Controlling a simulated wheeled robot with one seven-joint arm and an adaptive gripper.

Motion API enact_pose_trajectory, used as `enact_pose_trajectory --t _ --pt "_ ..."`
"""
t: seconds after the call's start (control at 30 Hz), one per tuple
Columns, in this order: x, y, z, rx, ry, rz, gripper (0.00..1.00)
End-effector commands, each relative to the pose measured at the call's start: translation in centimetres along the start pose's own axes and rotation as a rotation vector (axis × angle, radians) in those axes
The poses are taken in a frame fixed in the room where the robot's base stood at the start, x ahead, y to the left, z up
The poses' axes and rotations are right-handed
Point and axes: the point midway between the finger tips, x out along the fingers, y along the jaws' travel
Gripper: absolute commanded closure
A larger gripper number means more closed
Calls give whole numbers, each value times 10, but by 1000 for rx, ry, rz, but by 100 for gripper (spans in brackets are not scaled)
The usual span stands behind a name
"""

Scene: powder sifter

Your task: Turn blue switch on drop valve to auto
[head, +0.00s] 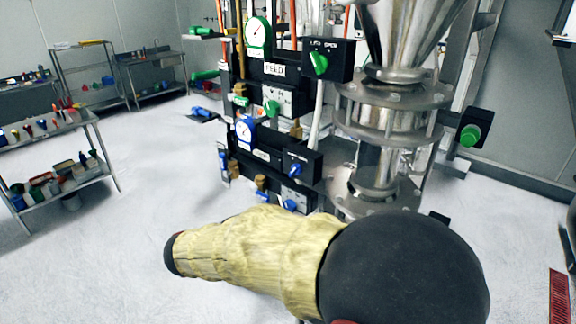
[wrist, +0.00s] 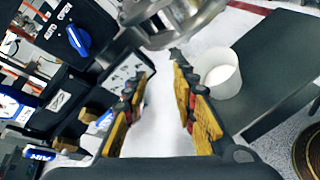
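The blue switch (wrist: 78,40) is on a black box (wrist: 60,22) at the upper left of the wrist view, marked AUTO and OPEN. Its handle lies at a slant, and I cannot tell which word it points at. In the head view the blue switch (head: 295,171) is on the front of a small black box (head: 311,161), left of the steel column. My gripper (wrist: 161,80) is open with nothing between its yellow-padded fingers. The switch is left of the fingers and apart from them. In the head view my arm hides the gripper.
A green switch (head: 320,64) on a FEED panel is above. Another blue knob (head: 292,202) is below. The steel valve column (head: 378,165) stands close on the right. A white bucket (wrist: 218,72) is right of my fingers. Open floor (head: 140,170) is at left.

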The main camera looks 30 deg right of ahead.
Motion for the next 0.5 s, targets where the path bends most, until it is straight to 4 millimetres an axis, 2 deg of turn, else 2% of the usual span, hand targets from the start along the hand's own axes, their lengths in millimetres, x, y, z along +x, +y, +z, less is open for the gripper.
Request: enact_pose_trajectory --t 0.03,0.1,0.2,0.37,0.5 --pt "-4 24 3 -47 -55 71 73" --pt "-11 51 9 -95 -126 156 73" --pt "-20 77 19 -133 -202 238 73" --pt "-24 94 27 -153 -255 286 73" --pt "-10 99 31 -153 -257 286 73"
